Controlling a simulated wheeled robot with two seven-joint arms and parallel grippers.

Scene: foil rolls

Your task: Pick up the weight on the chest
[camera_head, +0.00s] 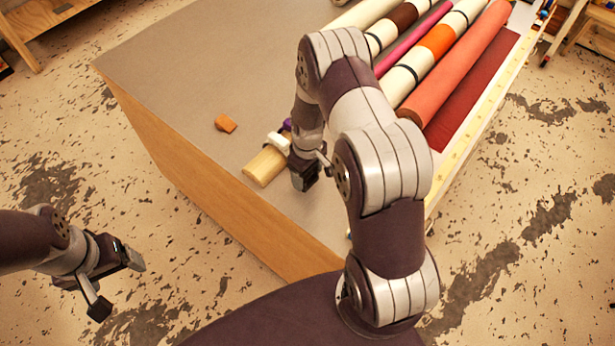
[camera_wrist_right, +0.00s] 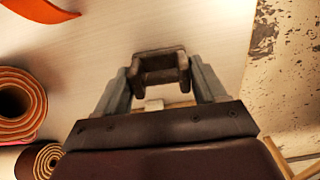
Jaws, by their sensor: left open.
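The chest (camera_head: 190,75) has a grey top and wooden sides. My right gripper (camera_head: 306,176) is low over the chest top near its front right edge, beside a short pale wooden piece. In the right wrist view, a dark brown bracket-like shape (camera_wrist_right: 160,62) spans the space between its fingertips. I cannot tell whether this is the weight or part of the fingers, nor whether the jaws grip it. No other thing is clearly the weight. My left gripper (camera_head: 118,285) is open and empty over the floor, left of the chest.
The pale wooden piece (camera_head: 266,166) has a white part at its end. A small orange-brown block (camera_head: 225,124) lies left of it. Several rolls, including a coral one (camera_head: 460,58), lie at the back right.

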